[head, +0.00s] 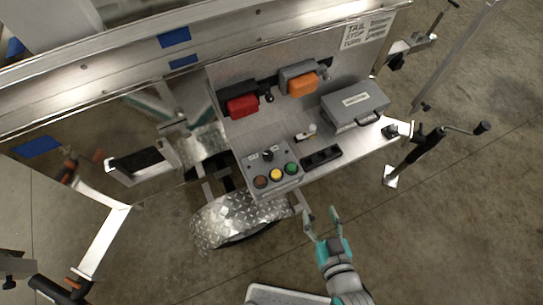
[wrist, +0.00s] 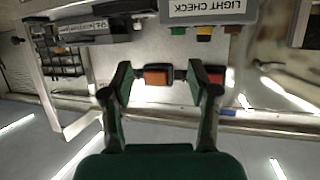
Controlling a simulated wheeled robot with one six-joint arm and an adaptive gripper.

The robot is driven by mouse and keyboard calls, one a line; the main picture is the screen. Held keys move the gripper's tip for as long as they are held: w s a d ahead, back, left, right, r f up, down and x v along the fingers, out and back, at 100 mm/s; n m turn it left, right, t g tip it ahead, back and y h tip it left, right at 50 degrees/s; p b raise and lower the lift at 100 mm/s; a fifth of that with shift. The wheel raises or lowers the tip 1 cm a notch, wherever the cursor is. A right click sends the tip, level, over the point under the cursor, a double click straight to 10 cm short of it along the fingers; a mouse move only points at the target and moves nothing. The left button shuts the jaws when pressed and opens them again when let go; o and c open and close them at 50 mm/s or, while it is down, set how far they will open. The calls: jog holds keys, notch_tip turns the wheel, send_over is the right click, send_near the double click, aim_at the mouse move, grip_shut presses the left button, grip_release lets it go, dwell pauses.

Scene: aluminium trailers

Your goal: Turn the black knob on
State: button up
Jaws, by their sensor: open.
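The black knob (head: 267,155) is on the sloped top of a grey control box in the head view, between small labels. Below it on the box are a brown-red button (head: 261,182), a yellow button (head: 276,174) and a green button (head: 290,168). My gripper (head: 320,211) is open and empty, in front of the trailer bed and to the right of and below the box. In the wrist view my open gripper (wrist: 159,76) has nothing between its fingers. The box's "LIGHT CHECK" face (wrist: 208,10) shows upside down at the top there; I cannot see the knob there.
A red lamp (head: 242,105) and an orange lamp (head: 303,83) are on the back panel. A grey case (head: 354,104) stands right of the box, with a black switch strip (head: 321,156) nearer. A tread-plate fender (head: 240,219) lies below the box. Floor is clear at lower right.

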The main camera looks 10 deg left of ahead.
aim_at(269, 156)
jog(key=w+a+n+y, duration=0.1)
jog(key=w+a, duration=0.4)
jog(key=w+a+f+n+g+y, duration=0.1)
jog(key=w+a, duration=0.4)
jog(key=w+a+f+n+g, duration=0.1)
jog(key=w+a, duration=0.4)
jog(key=a, duration=0.1)
jog(key=shift+f+y, duration=0.1)
jog(key=shift+y, duration=0.3)
grip_shut()
